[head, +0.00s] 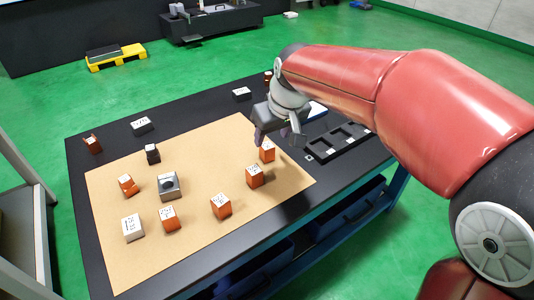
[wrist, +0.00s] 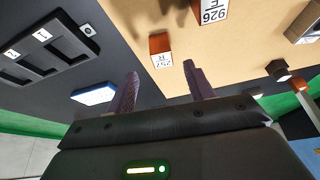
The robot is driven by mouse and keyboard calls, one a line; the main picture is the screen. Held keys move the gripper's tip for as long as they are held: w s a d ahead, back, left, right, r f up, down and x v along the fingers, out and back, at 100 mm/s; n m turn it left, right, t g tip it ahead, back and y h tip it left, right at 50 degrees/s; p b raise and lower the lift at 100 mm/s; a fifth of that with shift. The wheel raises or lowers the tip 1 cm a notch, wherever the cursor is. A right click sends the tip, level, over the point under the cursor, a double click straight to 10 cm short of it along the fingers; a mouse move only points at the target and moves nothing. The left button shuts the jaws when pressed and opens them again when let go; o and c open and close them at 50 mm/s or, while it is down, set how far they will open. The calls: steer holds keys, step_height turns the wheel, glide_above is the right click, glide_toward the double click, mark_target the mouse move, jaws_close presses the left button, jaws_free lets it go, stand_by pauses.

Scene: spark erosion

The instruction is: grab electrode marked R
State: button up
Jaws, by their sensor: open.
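An orange electrode with a white label reading 252 and R (wrist: 161,50) stands at the board's edge in the wrist view. It appears to be the orange block (head: 267,153) just below my gripper in the head view. My gripper (wrist: 160,72) is open and empty. Its two fingers point toward the R electrode, which shows beyond and between the fingertips, apart from them. In the head view my gripper (head: 277,138) hangs over the right edge of the board. Another orange electrode, marked 926 and seemingly F (wrist: 211,10), stands close by; its letter is partly unclear.
A tan board (head: 200,160) on the black table carries several orange blocks, a grey block (head: 169,187) and a whitish block (head: 132,228). A black slotted rack (head: 340,142) lies right of my gripper. A blue-and-white item (wrist: 93,95) lies near the rack.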

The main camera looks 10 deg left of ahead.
mark_target(268, 146)
steer(key=x, duration=0.2)
steer(key=b+x, duration=0.1)
steer(key=x, duration=0.1)
steer(key=shift+s+a+f, duration=0.1)
steer(key=shift+s+f, duration=0.05)
steer(key=shift+f, duration=0.2)
steer(key=shift+r, duration=0.1)
jaws_close()
steer(key=shift+r, duration=0.1)
